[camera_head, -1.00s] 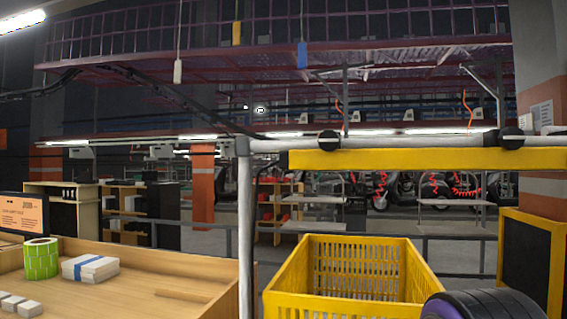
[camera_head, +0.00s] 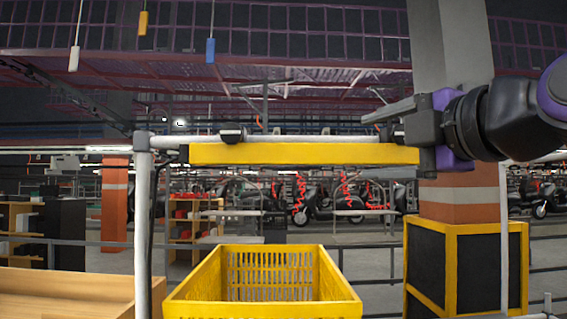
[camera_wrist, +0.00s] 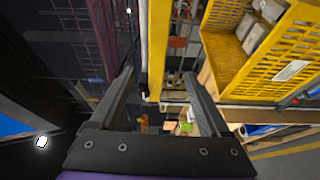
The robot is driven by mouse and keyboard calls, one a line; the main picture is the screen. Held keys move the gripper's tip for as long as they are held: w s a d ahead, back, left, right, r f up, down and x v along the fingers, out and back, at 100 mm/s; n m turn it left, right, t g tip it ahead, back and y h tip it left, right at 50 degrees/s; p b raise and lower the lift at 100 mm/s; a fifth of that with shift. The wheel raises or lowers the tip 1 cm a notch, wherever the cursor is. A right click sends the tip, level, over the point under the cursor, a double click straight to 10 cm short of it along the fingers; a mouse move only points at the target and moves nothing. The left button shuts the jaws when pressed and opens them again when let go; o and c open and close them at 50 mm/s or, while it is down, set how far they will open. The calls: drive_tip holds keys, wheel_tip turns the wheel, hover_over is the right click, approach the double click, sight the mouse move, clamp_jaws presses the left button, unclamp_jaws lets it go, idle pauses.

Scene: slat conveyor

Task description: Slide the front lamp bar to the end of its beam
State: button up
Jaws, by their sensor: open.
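The lamp bar (camera_head: 300,154) is a long yellow bar hanging level just under a white tubular beam (camera_head: 300,139) in the head view. A black round clamp shows on the beam near its left end. My gripper (camera_head: 388,122) is open at the bar's right end, with one grey finger reaching left above the beam. In the wrist view the yellow bar (camera_wrist: 156,45) runs between the open fingers of my gripper (camera_wrist: 158,84), apparently not clamped. The bar's right end is partly hidden by my gripper.
A white upright post (camera_head: 143,225) stands at the beam's left end; another thin post (camera_head: 503,240) stands at right. A yellow crate (camera_head: 180,297) is below the bar. A yellow-framed black box (camera_head: 463,225) surrounds the pillar base.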

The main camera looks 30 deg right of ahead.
sight(322, 153)
drive_tip(key=w+d, duration=0.1)
drive_tip(key=w, duration=0.4)
drive_tip(key=w+d, duration=0.1)
drive_tip(key=w, duration=0.5)
drive_tip(key=w+d+p, duration=0.1)
drive_tip(key=w, duration=0.5)
drive_tip(key=shift+r, duration=0.15)
clamp_jaws()
idle(0.8)
